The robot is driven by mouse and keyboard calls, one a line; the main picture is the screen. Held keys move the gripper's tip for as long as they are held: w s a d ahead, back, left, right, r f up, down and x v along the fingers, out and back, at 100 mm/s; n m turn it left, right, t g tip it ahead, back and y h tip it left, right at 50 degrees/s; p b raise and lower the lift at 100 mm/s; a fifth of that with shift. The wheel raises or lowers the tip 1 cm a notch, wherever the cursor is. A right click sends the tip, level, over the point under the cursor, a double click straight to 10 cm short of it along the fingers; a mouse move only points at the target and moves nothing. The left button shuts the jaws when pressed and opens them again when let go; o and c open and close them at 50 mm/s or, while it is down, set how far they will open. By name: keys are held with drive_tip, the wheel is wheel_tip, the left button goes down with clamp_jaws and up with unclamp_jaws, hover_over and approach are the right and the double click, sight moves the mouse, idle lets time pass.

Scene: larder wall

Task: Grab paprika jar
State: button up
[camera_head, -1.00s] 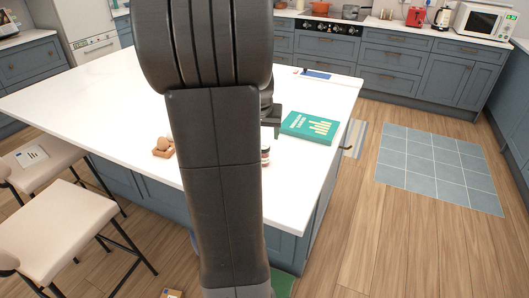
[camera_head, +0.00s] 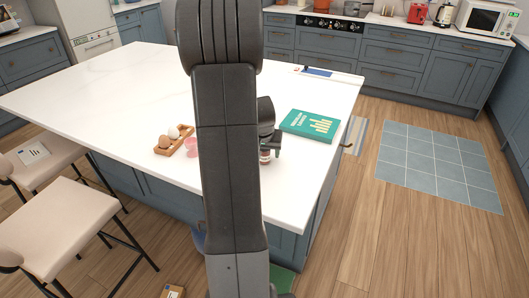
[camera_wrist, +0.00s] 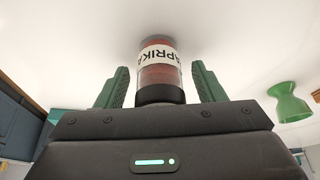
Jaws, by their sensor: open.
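The paprika jar (camera_wrist: 160,72) stands on the white island top, with a dark cap, red contents and a white label; it appears upside down in the wrist view. In the head view the jar (camera_head: 265,156) shows only partly beside my arm, under my gripper. My gripper (camera_wrist: 160,84) is open, with one green-padded finger on each side of the jar. Gaps show between the jar and both fingers. In the head view my gripper (camera_head: 268,140) is partly hidden by my arm.
A teal book (camera_head: 309,125) lies to the right of the jar. A green cup-like object (camera_wrist: 288,102) shows in the wrist view. The island's far left top (camera_head: 110,85) is clear.

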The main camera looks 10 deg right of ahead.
drive_tip(key=shift+w+f, duration=0.1)
drive_tip(key=shift+f, duration=0.1)
drive_tip(key=c, duration=1.1)
drive_tip(key=shift+r, duration=0.15)
